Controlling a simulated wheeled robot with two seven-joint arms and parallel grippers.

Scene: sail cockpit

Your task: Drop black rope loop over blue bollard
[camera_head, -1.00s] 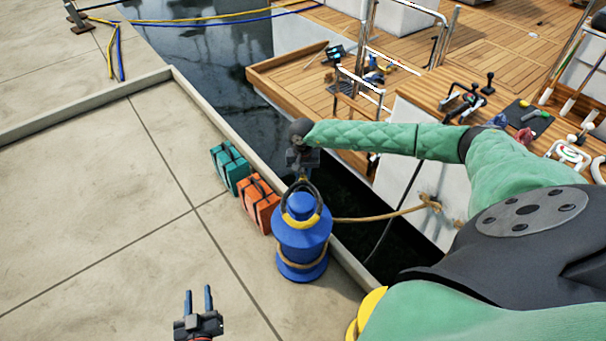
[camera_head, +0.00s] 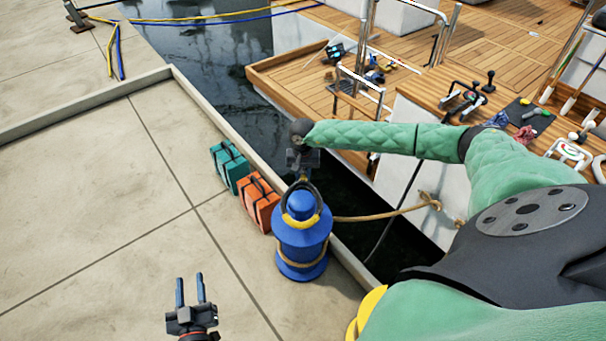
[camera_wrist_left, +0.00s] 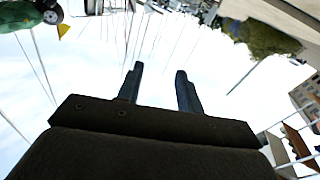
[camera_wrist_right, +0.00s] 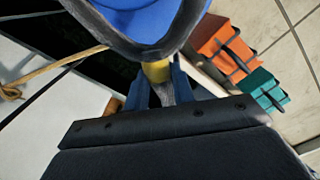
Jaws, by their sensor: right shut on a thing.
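The blue bollard (camera_head: 302,240) stands on the quay near its edge, with a tan rope around its lower part. The black rope loop (camera_head: 316,192) with a yellow section (camera_head: 300,220) hangs around the bollard's top in the head view. My right gripper (camera_head: 303,178) is just behind the bollard's top and shut on the loop's end. In the right wrist view the dark loop (camera_wrist_right: 152,50) runs from the jaws (camera_wrist_right: 166,85) around the blue top; whether it rests on the bollard is unclear. My left gripper (camera_head: 190,290) is open and empty over the paving, apart from the bollard.
A teal case (camera_head: 229,167) and an orange case (camera_head: 259,203) stand left of the bollard by the quay kerb. A tan mooring rope (camera_head: 385,213) runs from the bollard to the boat. Dark water lies between quay and boat deck (camera_head: 300,85). The left paving is clear.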

